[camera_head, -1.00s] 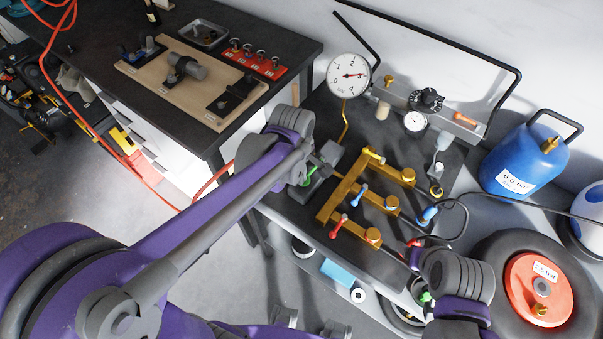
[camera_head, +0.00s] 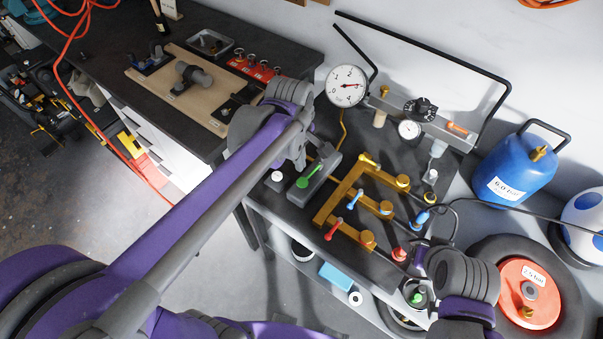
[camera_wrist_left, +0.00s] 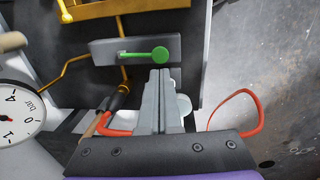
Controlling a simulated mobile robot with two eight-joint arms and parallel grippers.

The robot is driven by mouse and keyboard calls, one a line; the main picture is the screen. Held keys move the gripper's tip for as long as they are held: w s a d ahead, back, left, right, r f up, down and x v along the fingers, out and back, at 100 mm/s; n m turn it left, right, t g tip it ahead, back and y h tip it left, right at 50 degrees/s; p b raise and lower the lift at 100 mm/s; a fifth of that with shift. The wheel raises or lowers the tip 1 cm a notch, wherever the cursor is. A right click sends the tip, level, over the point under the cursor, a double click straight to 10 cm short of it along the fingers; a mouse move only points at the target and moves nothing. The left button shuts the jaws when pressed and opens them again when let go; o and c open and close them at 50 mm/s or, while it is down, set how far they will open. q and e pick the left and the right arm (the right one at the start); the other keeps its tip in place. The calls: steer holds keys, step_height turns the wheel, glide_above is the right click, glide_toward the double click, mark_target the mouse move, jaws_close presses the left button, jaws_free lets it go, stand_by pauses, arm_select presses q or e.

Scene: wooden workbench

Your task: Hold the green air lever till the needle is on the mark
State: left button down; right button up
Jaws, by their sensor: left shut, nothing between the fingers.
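The green lever (camera_head: 308,182) sits on a grey block (camera_head: 314,178) on the dark bench top. Its round green knob (camera_wrist_left: 160,54) shows in the left wrist view. My left gripper (camera_head: 299,161) is shut and empty, just behind the lever in the head view. In the wrist view its fingertips (camera_wrist_left: 160,72) are just below the knob, with no clear grip on it. The large white gauge (camera_head: 346,87) has a red needle pointing right; its exact reading is too small to tell. Part of the gauge (camera_wrist_left: 15,112) shows in the wrist view. My right gripper's fingers cannot be made out.
A brass manifold (camera_head: 342,196) with blue, red and yellow levers stands right of the lever block. A smaller gauge (camera_head: 409,129) and black knob (camera_head: 420,108) are behind it. A blue tank (camera_head: 513,168) and tyre (camera_head: 527,293) stand at the right.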

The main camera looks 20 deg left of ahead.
arm_select(q)
step_height(320, 180, up, 4)
glide_above(304, 182)
steer(key=s+a, duration=0.2)
steer(key=shift+w+d+r, duration=0.2)
steer(key=shift+d+r, duration=0.15)
steer(key=shift+r, duration=0.4)
arm_select(e)
steer(key=shift+w+a+r, duration=0.1)
steer(key=shift+w+a, duration=0.05)
steer(key=shift+a, duration=0.1)
arm_select(q)
steer(key=shift+g+y, duration=0.4)
steer(key=shift+g, duration=0.4)
steer(key=f, duration=0.4)
steer(key=w+f+b, duration=0.1)
steer(key=f, duration=0.4)
steer(key=d+f+b, duration=0.1)
steer(key=f, duration=0.3)
steer(key=shift+w+d+f, duration=0.1)
steer(key=shift+w+f, duration=0.2)
steer(key=shift+f, duration=0.05)
arm_select(e)
steer(key=f, duration=0.1)
steer(key=s+f, duration=0.1)
steer(key=f, duration=0.1)
steer(key=shift+s+f, duration=0.35)
steer(key=shift+s, duration=0.05)
